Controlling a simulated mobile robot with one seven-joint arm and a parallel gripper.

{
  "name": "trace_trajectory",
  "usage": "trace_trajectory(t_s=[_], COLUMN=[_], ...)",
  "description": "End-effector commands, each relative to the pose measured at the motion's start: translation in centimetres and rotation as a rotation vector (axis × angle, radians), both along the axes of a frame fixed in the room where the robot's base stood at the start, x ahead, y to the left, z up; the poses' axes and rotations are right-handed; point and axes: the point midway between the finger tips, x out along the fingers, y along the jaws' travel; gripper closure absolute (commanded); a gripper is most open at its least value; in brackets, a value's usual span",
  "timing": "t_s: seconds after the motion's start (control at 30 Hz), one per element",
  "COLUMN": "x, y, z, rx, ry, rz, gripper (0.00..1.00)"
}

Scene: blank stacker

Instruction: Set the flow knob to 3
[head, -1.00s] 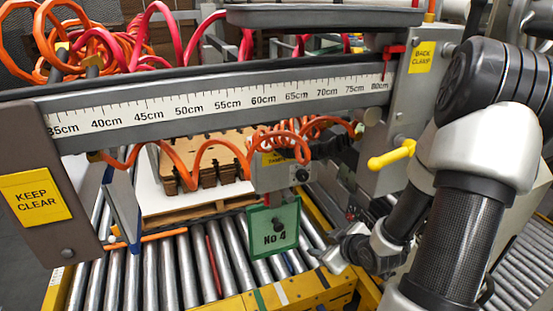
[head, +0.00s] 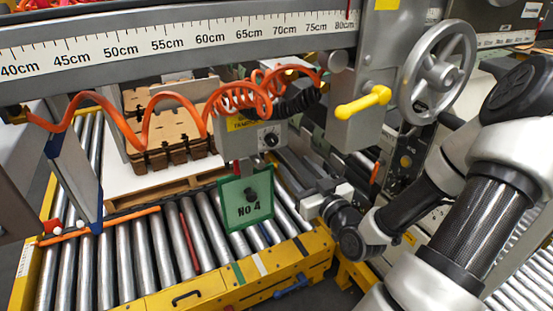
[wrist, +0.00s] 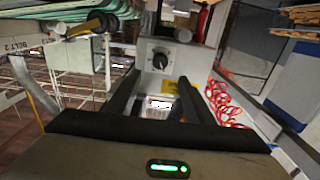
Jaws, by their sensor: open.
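The flow knob appears to be the round black knob (head: 270,140) on the front of a grey box (head: 240,145) hanging under the ruler beam. In the wrist view the black knob (wrist: 160,60) has a pale pointer mark and a ring of small scale marks, too small to read. My gripper (wrist: 156,80) is open and empty. Its two dark fingers point toward the box, with the knob beyond and between their tips, apart from them. In the head view my gripper's body (head: 325,198) is low and right of the box; its fingertips are hard to make out.
A green "No 4" sign (head: 247,198) hangs below the box. Orange coiled hose (head: 240,98) loops above it. A yellow handle (head: 363,103) and a handwheel (head: 437,72) are to the right. A roller conveyor (head: 150,250) lies below; cardboard stacks stand behind.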

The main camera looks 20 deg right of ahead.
Motion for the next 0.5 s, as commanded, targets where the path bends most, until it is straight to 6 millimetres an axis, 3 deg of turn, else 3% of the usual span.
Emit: trace_trajectory(t_s=[0.07,0.5], x=[0.9,9.5], y=[0.2,0.5], z=[-0.9,0.0], rx=[-0.007,0.002], ry=[-0.002,-0.001], rz=[0.002,0.001], gripper=[0.52,0.52])
